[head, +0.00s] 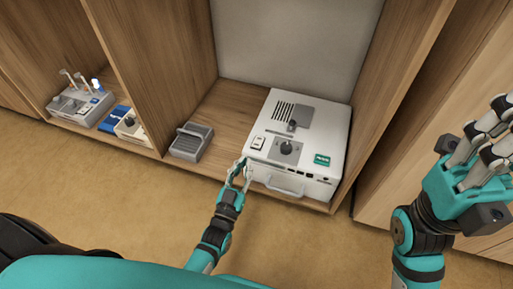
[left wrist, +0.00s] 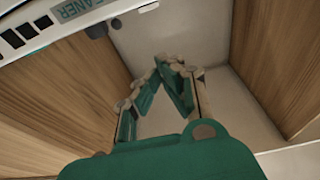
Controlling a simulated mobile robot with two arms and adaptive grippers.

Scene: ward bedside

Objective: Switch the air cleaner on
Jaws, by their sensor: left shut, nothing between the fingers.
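The air cleaner (head: 314,120) is a white box on the wooden shelf, with a dark grille, a knob (head: 287,149), a rocker switch (head: 258,143) and a green label on top. Its underside edge and the lettering "CLEANER" show at the upper left of the left wrist view (left wrist: 72,12). My left gripper (head: 240,168) is shut and empty at the cleaner's front left corner, just below the rocker switch; I cannot tell if it touches. Its fingertips meet in the left wrist view (left wrist: 168,64). My right gripper (head: 492,130) is raised at the right, away from the cleaner.
A small grey device (head: 191,142) lies on the shelf left of the cleaner. Another compartment at the left holds a grey tray (head: 75,103) with several items and a blue box (head: 115,119). Wooden partitions (head: 372,100) bound the cleaner's compartment. The floor in front is clear.

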